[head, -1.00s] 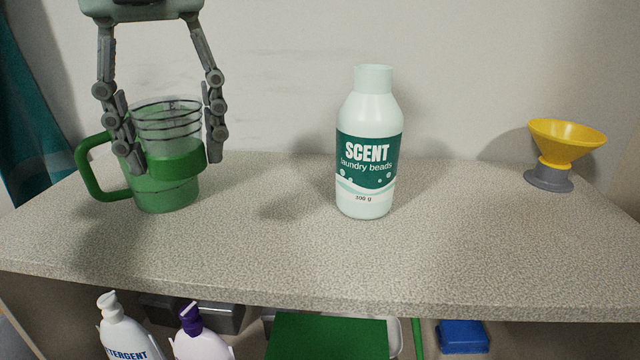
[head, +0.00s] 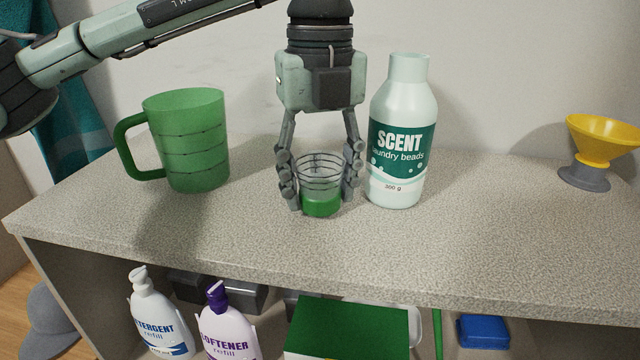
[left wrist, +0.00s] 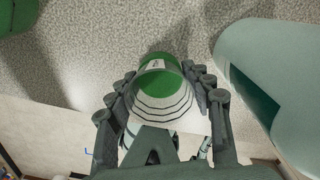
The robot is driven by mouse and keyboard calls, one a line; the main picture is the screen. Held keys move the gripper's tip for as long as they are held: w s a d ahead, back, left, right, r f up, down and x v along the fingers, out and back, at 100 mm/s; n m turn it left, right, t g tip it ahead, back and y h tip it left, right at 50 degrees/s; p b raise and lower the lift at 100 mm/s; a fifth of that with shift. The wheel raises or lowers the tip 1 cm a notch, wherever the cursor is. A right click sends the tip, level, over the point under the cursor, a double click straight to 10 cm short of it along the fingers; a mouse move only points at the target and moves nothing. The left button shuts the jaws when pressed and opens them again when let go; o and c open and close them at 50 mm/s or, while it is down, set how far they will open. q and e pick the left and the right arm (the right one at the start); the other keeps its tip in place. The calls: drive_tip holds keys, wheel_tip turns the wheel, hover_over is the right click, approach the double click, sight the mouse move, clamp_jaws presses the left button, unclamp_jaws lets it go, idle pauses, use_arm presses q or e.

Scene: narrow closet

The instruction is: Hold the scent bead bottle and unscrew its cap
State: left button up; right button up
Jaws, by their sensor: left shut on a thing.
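The scent bead bottle (head: 397,145), pale mint with a dark green label, stands upright on the counter in the head view. Its pale cap (head: 409,68) is on top. In the left wrist view the bottle (left wrist: 270,75) is at the right, large and close. My left gripper (head: 322,190) is just left of the bottle, pointing down. It is shut on a clear ringed cup (head: 320,172) with a green lower part, which also shows in the left wrist view (left wrist: 160,95). I cannot tell whether the cup touches the counter. My right gripper is not in view.
A green handled jug (head: 187,150) stands left on the counter (head: 480,240). A yellow funnel (head: 603,140) on a grey base stands far right. Detergent (head: 157,318) and softener (head: 228,328) bottles are below.

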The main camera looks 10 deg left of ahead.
use_arm(q)
drive_tip(key=shift+f, duration=0.35)
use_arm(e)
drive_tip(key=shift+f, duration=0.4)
use_arm(q)
drive_tip(key=shift+f, duration=0.1)
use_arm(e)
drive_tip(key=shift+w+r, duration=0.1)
